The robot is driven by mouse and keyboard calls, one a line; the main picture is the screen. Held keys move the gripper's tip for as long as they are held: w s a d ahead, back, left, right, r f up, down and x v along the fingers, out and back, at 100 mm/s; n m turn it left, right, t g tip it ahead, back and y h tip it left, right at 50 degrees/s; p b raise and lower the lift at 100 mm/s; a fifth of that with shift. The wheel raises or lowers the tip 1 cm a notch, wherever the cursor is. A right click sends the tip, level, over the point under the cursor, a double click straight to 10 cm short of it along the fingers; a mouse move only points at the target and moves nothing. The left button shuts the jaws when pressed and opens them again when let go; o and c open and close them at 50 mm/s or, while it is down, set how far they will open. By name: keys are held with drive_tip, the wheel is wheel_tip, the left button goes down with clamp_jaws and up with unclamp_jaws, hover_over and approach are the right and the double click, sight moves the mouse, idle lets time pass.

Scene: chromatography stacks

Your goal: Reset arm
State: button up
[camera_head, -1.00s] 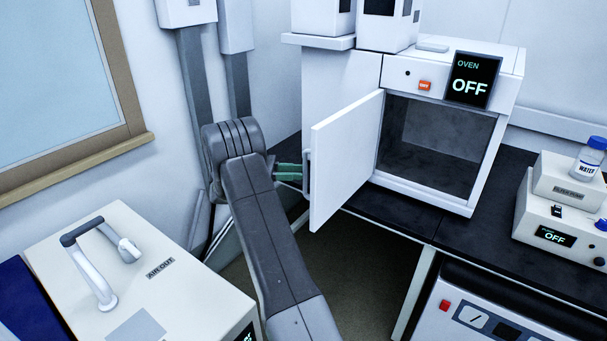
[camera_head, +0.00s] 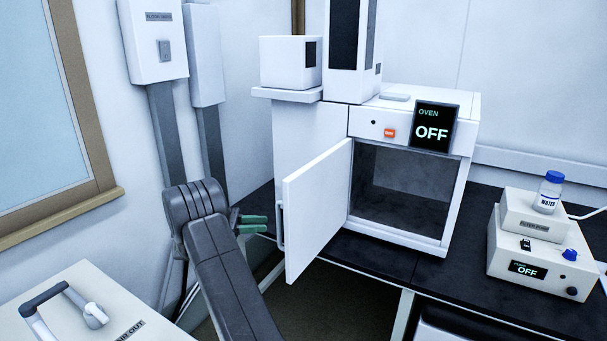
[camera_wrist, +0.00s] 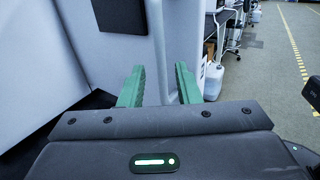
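My gripper (camera_head: 266,224) is just left of the open oven door, with its green fingertips a small gap short of the door's handle (camera_head: 281,226). In the wrist view my gripper (camera_wrist: 160,85) has its two green fingers apart, with nothing held. A pale upright bar (camera_wrist: 157,50), seemingly the door handle, shows beyond and between the fingers. The white oven door (camera_head: 318,212) stands swung open toward the left. The oven (camera_head: 464,190) has a dark, empty-looking inside, and its display (camera_head: 432,131) reads OFF.
A pump box reading OFF (camera_head: 535,262) with a water bottle (camera_head: 549,190) stands right of the oven on the black bench (camera_head: 390,262). A white cabinet with a handle (camera_head: 125,300) is at the lower left. The wall and grey conduits are close behind my arm.

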hover_over(280, 247)
drive_tip(key=shift+w, duration=0.35)
drive_tip(key=shift+s, duration=0.1)
